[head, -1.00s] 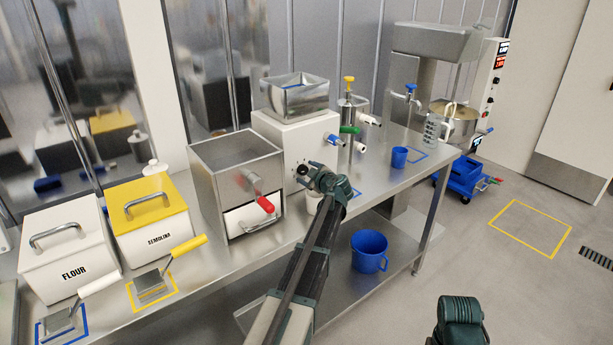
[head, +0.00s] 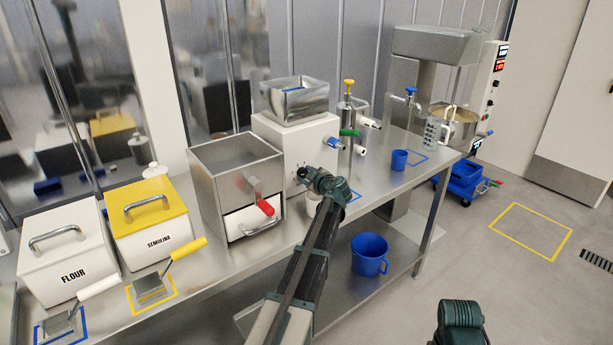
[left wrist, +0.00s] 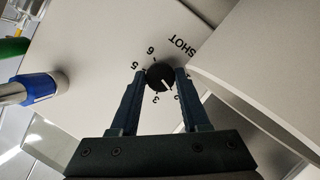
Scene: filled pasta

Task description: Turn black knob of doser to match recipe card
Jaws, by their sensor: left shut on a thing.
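The doser (head: 290,142) is a white box with a steel hopper on top, standing on the steel bench in the head view. Its black knob (left wrist: 160,77) shows in the left wrist view, ringed by printed numbers and the word SHOT. The white pointer line on the knob points down and right in that picture, near the number 2. My left gripper (left wrist: 159,80) is shut on the knob, one finger on each side. In the head view my left gripper (head: 308,176) is at the doser's front face and hides most of the dial. I see no readable recipe card.
Flour (head: 65,255) and semolina (head: 150,220) bins are farther left. A blue cup (head: 399,160) is to the right on the bench. A blue bucket (head: 369,254) sits on the lower shelf.

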